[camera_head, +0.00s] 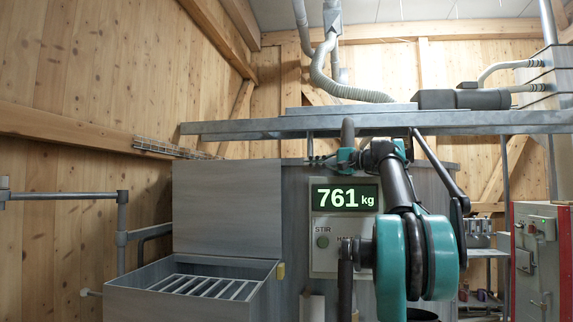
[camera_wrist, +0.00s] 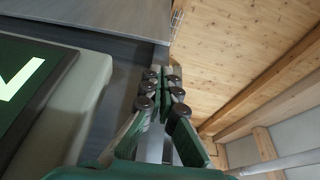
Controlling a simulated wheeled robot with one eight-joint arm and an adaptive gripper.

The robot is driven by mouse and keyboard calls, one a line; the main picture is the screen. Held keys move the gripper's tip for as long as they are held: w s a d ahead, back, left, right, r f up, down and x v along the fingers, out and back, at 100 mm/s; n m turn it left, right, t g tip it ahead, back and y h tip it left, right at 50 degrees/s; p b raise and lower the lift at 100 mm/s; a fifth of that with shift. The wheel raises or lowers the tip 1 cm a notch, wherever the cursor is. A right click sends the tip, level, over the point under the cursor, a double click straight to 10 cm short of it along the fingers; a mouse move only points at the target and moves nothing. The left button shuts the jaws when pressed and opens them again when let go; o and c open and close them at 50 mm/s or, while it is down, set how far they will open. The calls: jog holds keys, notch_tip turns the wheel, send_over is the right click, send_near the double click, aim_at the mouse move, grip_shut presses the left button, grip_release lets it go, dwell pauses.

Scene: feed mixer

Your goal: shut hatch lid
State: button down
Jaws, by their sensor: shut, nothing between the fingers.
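The hatch lid (camera_head: 226,208) is a flat grey panel standing upright at the back of the hatch box (camera_head: 180,300), so the hatch is open. A slatted grate (camera_head: 205,287) shows in its mouth. My gripper (camera_head: 314,161) is small in the head view, above the weight display and to the right of the lid's upper edge. In the wrist view my gripper (camera_wrist: 164,75) has its fingers together and empty. A grey panel lies beyond the fingertips there; I cannot tell whether it is the lid.
The display (camera_head: 346,196) reads 761 kg above a panel with a STIR button; it also shows in the wrist view (camera_wrist: 25,90). A metal beam (camera_head: 240,127) runs overhead. A railing (camera_head: 70,196) stands left, a red cabinet (camera_head: 535,260) right. Space above the hatch box looks clear.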

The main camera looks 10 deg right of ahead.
aim_at(287, 163)
jog(key=x, duration=1)
jog(key=shift+s, duration=0.2)
